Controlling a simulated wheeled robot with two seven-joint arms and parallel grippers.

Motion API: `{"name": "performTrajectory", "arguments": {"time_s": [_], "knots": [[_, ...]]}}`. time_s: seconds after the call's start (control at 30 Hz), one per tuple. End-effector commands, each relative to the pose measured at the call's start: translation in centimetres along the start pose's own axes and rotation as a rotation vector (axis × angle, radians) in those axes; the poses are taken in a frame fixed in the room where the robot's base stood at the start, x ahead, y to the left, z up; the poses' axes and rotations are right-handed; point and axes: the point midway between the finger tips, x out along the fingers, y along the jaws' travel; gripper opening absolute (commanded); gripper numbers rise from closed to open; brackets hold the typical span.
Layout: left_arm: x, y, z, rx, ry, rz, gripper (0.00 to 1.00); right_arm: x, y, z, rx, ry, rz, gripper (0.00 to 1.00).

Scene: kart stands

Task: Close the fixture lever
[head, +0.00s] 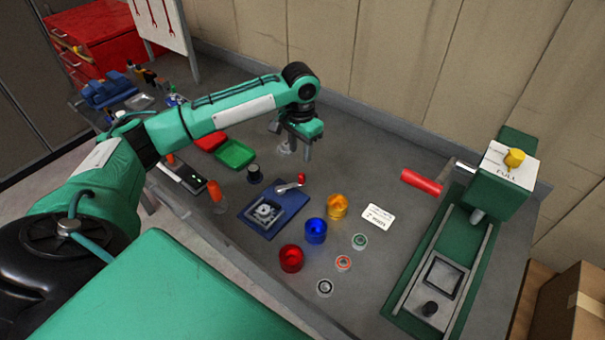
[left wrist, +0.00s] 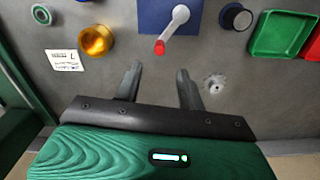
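The fixture (head: 265,213) is a metal clamp on a blue base plate (head: 291,206) on the grey bench. Its grey lever (head: 289,187) ends in a red knob (head: 301,178) and points toward the back right, past the plate's edge. In the left wrist view, the lever (left wrist: 176,21) and red knob (left wrist: 160,47) show at top middle. My left gripper (head: 297,154) is behind the knob, pointing down. Its two fingers (left wrist: 159,70) are apart and empty, with the knob beyond the gap between their tips. My right gripper is not in view.
A green press (head: 503,184) stands at the right. Bench behind the cups is mostly clear.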

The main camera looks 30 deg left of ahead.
Motion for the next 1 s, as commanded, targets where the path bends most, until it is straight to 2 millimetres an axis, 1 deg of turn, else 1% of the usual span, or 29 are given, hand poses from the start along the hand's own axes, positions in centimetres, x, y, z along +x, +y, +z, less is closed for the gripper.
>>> {"name": "performTrajectory", "arguments": {"time_s": [0.03, 0.07, 0.17, 0.3, 0.4, 0.5, 0.67, 0.93, 0.97, 1.0], "knots": [[0.9, 0.1, 0.1, 0.0, -0.005, 0.001, 0.4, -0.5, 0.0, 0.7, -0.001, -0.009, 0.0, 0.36], [1.6, 0.1, 0.1, 0.0, -0.005, 0.002, 0.4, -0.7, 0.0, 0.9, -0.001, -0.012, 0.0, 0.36], [3.8, 0.1, 0.1, 0.001, -0.005, 0.001, 0.4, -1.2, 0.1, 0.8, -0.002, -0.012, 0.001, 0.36], [6.7, 0.1, 0.0, 0.0, -0.003, 0.001, 0.4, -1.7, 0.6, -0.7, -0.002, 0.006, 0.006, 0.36], [8.3, 0.1, 0.1, 0.001, -0.003, 0.001, 0.4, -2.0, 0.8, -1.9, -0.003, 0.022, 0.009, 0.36], [9.5, 0.1, 0.0, 0.001, 0.0, 0.0, 0.4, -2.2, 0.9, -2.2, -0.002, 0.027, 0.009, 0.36], [10.6, 0.1, 0.0, 0.002, 0.0, 0.0, 0.4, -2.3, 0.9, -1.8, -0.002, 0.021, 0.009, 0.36], [10.7, 0.1, 0.0, 0.002, 0.0, 0.0, 0.4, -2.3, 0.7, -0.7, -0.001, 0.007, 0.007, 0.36], [10.7, 0.1, 0.0, 0.002, 0.001, 0.0, 0.36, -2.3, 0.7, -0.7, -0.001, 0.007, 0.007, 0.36], [10.7, 0.1, 0.0, 0.002, 0.0, 0.0, 0.28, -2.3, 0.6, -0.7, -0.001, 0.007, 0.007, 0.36]]}}
